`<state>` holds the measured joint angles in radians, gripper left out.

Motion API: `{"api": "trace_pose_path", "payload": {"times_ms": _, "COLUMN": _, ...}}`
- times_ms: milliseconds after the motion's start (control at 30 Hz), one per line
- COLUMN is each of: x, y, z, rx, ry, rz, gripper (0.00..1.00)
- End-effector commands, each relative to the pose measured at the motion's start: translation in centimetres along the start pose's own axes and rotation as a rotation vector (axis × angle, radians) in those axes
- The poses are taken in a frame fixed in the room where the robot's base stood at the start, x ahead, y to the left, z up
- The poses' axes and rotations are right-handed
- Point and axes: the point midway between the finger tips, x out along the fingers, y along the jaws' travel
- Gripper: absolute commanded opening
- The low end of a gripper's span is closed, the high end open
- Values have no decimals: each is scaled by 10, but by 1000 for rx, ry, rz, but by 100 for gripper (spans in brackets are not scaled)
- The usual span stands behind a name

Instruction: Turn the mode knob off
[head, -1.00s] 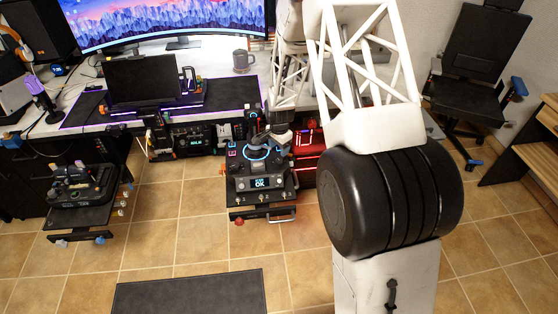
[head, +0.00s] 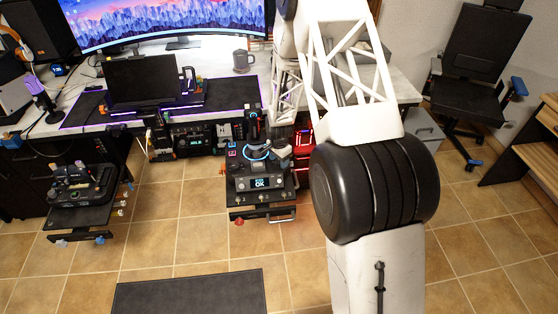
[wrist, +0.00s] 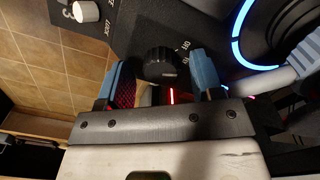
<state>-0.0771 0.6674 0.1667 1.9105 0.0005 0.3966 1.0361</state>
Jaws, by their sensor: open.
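A ribbed black knob (wrist: 162,64) stands on the dark panel (wrist: 135,25) in the wrist view, with small white markings beside it. My gripper (wrist: 161,76) has blue fingertips, one on each side of the knob. The jaws are open, and I cannot tell whether either finger touches the knob. In the head view the control unit (head: 260,184) has a lit "OK" screen. The knob is not clear there, and my gripper is mostly hidden by my arm.
A blue-lit ring (wrist: 238,38) with a grey stick beside it lies to the right in the wrist view. A white knob (wrist: 85,11) sits at the upper left.

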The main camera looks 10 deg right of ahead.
Motion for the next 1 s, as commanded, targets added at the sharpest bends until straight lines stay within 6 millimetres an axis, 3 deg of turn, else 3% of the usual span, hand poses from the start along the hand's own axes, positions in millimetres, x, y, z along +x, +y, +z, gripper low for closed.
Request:
{"api": "trace_pose_path", "payload": {"times_ms": 433, "x": 4, "y": 0, "z": 0, "rx": 0, "ry": 0, "rz": 0, "gripper": 59}}
{"api": "trace_pose_path", "payload": {"times_ms": 733, "x": 4, "y": 0, "z": 0, "rx": 0, "ry": 0, "rz": 0, "gripper": 13}}
{"api": "trace_pose_path", "payload": {"times_ms": 1000, "x": 4, "y": 0, "z": 0, "rx": -17, "ry": 0, "rz": 0, "gripper": 11}}
